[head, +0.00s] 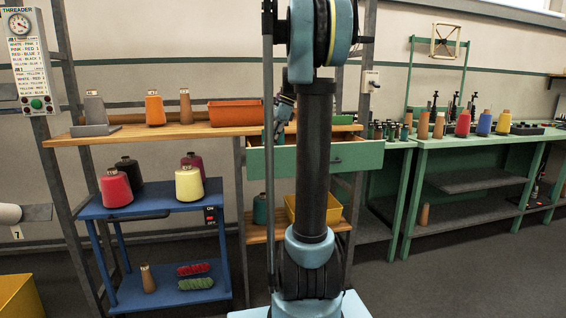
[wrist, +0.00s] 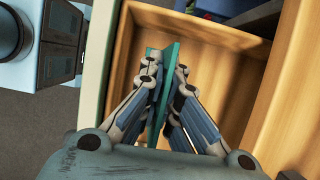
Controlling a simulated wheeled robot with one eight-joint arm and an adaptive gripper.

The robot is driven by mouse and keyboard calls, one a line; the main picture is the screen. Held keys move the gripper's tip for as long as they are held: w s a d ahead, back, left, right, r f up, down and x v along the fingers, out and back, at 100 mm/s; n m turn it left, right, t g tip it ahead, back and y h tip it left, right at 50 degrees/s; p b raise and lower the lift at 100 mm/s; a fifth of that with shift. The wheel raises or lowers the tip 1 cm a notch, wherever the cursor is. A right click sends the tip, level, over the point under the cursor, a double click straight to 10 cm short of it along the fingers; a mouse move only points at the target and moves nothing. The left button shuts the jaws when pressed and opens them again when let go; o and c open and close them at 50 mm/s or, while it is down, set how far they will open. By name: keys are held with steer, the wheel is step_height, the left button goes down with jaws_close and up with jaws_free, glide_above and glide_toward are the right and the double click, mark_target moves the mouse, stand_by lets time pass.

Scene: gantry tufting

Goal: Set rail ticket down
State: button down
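A thin teal card, which I take to be the rail ticket (wrist: 163,92), stands on edge between my gripper's fingers in the wrist view. My gripper (wrist: 166,72) is shut on it, with both fingertips pressed against its faces. Below it is the wooden inside of an open drawer (wrist: 215,62). I cannot tell whether the ticket's far edge touches the drawer floor. In the head view the drawer's green front (head: 350,157) juts out under the wooden shelf, and my gripper (head: 283,112) is partly hidden behind my arm. The ticket cannot be made out there.
The wooden shelf (head: 85,138) holds cones and an orange bin (head: 235,113). A blue cart (head: 150,205) with yarn cones stands at left. A green workbench (head: 480,140) with several cones stands at right. Grey floor between them is open.

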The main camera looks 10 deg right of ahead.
steer(key=shift+f, duration=3.85)
steer(key=c, duration=1.8)
jaws_free()
steer(key=v, duration=1.2)
